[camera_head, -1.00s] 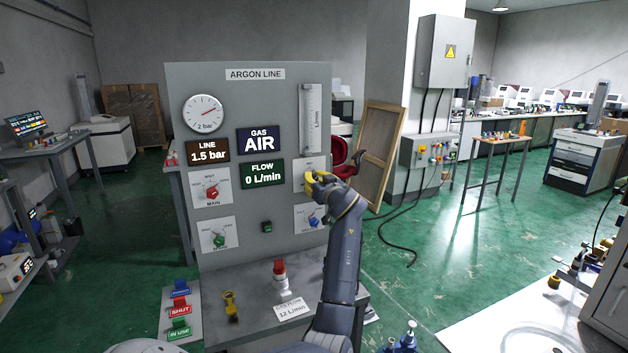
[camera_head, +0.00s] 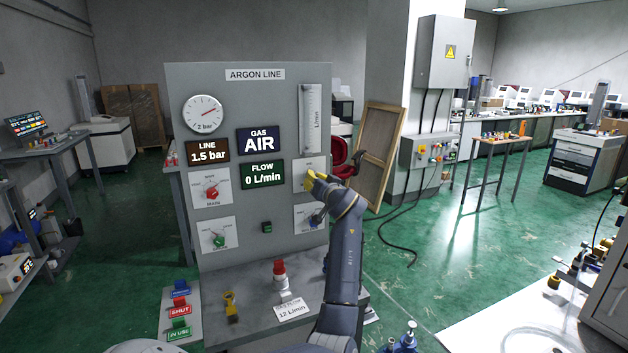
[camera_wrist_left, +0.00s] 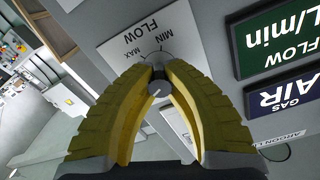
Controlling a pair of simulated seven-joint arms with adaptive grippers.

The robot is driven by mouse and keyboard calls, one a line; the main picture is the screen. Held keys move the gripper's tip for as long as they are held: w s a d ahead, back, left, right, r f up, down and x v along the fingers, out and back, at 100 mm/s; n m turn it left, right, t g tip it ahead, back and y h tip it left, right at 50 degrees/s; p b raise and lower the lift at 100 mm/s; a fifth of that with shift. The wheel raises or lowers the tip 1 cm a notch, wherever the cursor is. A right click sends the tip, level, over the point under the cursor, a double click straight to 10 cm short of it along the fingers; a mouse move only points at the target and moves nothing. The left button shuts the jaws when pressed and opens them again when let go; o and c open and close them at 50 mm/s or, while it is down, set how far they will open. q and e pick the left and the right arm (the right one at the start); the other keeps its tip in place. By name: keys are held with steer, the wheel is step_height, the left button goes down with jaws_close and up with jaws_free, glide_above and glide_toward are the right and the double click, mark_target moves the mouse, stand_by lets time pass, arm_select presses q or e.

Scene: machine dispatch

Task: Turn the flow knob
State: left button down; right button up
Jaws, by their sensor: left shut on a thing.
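The grey ARGON LINE panel (camera_head: 262,110) stands in front of me. Its flow display (camera_head: 262,173) reads 0 L/min. My left gripper (camera_head: 313,182) is at the white plate (camera_head: 300,172) on the panel's right side. In the left wrist view that plate (camera_wrist_left: 120,32) is marked FLOW, MIN and MAX. The yellow fingers (camera_wrist_left: 158,80) are shut on the flow knob (camera_wrist_left: 157,90), a small grey knob between their tips. The fingers hide most of the knob, so its pointer setting cannot be read. My right gripper is in neither view.
A red-topped object (camera_head: 280,272) stands on the ledge.

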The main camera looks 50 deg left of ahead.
arm_select(q)
steer(key=shift+f+m, duration=0.15)
steer(key=shift+m, duration=0.95)
steer(key=shift+f+m, duration=0.15)
steer(key=shift+m, duration=0.95)
steer(key=shift+s, duration=0.1)
steer(key=c, duration=1.2)
jaws_free()
steer(key=shift+r, duration=0.15)
steer(key=v, duration=1.2)
steer(key=shift+r, duration=0.1)
